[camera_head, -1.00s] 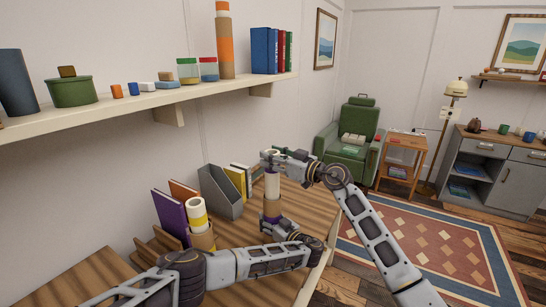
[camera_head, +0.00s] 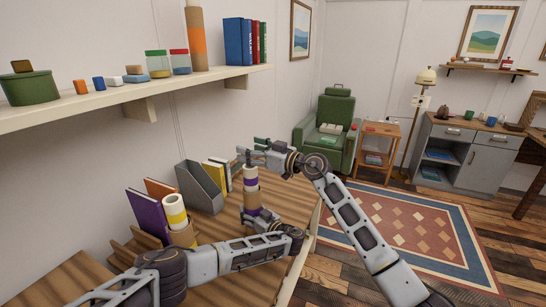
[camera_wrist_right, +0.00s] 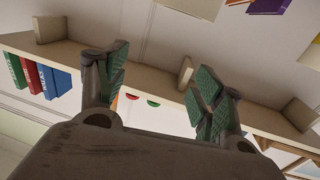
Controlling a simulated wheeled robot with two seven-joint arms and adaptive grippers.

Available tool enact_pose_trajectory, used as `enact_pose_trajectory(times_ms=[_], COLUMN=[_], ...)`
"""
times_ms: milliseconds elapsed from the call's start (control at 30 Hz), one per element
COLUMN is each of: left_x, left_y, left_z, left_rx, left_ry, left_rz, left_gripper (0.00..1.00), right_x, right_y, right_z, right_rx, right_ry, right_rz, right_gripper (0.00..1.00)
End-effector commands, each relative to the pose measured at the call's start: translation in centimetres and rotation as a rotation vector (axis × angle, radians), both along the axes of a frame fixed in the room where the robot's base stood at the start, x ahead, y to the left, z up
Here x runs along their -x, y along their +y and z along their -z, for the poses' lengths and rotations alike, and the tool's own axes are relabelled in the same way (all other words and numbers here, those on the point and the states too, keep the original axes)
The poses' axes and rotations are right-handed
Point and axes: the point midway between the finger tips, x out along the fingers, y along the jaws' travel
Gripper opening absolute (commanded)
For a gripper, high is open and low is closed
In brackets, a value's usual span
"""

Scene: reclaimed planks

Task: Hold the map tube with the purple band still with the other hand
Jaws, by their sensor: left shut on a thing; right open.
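The map tube with the purple band (camera_head: 251,174) stands upright over the wooden desk, white at the top with a purple band and a brown lower part. My left gripper (camera_head: 254,214) is shut on its lower part, and its fingers partly hide it. My right gripper (camera_head: 251,149) is open just above the tube's top end. In the right wrist view its two green-padded fingers (camera_wrist_right: 162,92) are apart with nothing between them. A second tube with a yellow band (camera_head: 175,210) stands in a brown holder to the left.
A grey file holder (camera_head: 203,187) and books (camera_head: 148,214) stand along the desk's back. The wall shelf (camera_head: 120,97) with jars and a tall orange-banded tube runs above the desk at left. A green armchair (camera_head: 327,125) and patterned rug (camera_head: 400,225) lie beyond.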

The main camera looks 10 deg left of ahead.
Motion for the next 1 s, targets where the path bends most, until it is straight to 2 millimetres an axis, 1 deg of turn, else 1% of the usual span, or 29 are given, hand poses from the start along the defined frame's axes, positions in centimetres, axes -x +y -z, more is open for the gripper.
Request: enact_pose_trajectory(times_ms=[267, 1000], left_x=[0.0, 0.0], left_y=[0.0, 0.0], left_z=[0.0, 0.0], left_rx=[0.0, 0.0], left_ry=[0.0, 0.0], left_rz=[0.0, 0.0], left_gripper=[0.23, 0.23], right_x=[0.8, 3.8], right_y=[-2.0, -9.3], right_z=[0.0, 0.0], right_rx=[0.0, 0.0], right_ry=[-0.001, 0.0], right_rz=[0.001, 0.002], right_gripper=[0.68, 0.68])
